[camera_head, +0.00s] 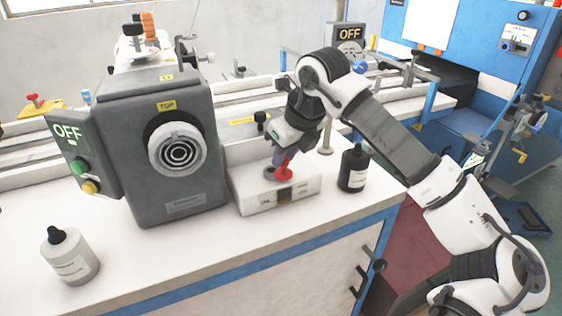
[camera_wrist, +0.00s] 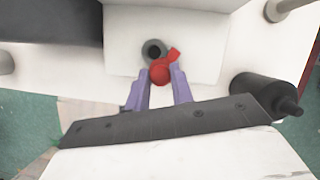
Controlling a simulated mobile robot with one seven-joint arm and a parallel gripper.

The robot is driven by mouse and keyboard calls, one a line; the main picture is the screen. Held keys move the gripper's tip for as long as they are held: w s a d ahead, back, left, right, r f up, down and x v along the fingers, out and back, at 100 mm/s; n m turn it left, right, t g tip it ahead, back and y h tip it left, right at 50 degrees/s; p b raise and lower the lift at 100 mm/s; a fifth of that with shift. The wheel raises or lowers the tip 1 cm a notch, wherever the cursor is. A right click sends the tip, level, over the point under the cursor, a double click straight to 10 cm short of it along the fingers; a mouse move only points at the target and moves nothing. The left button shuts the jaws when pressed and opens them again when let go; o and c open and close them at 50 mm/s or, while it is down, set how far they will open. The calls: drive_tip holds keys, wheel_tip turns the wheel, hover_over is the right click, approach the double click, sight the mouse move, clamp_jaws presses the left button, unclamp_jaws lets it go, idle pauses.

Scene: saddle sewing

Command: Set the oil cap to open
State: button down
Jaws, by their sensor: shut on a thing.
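The oil cap (camera_head: 284,172) is a small red piece on top of a white oil box (camera_head: 250,198) on the bench. In the wrist view the red cap (camera_wrist: 161,72) lies beside a grey ring with a dark hole (camera_wrist: 153,50), so the hole is uncovered. My gripper (camera_head: 280,158) reaches down from above, and its purple fingers (camera_wrist: 160,84) are closed against the near side of the red cap. The exact contact is partly hidden in the head view.
A large grey machine head (camera_head: 183,195) with an OFF panel stands left of the box. A black bottle (camera_head: 353,168) stands close on the right, and a white bottle (camera_head: 70,257) stands at the front left. The bench front (camera_head: 200,262) is clear.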

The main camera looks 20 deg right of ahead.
sight(297, 177)
drive_tip(key=n, duration=0.2)
drive_tip(key=d+n+g+y, duration=0.1)
drive_tip(key=n, duration=0.1)
drive_tip(key=shift+d+n+y, duration=0.2)
drive_tip(key=shift+n+y, duration=0.1)
drive_tip(key=shift+w+d+n+g+y, duration=0.1)
drive_tip(key=shift+d+n+g+y, duration=0.25)
drive_tip(key=shift+n, duration=0.95)
drive_tip(key=shift+w+d+n+g+y, duration=0.15)
drive_tip(key=shift+d+n+g, duration=0.3)
drive_tip(key=shift+n, duration=0.85)
drive_tip(key=shift+s, duration=0.1)
drive_tip(key=c, duration=1.2)
unclamp_jaws()
drive_tip(key=shift+c, duration=0.2)
drive_tip(key=shift+r, duration=0.1)
drive_tip(key=v, duration=1.3)
drive_tip(key=shift+r+p, duration=0.3)
drive_tip(key=shift+p, duration=0.1)
drive_tip(key=shift+d, duration=0.1)
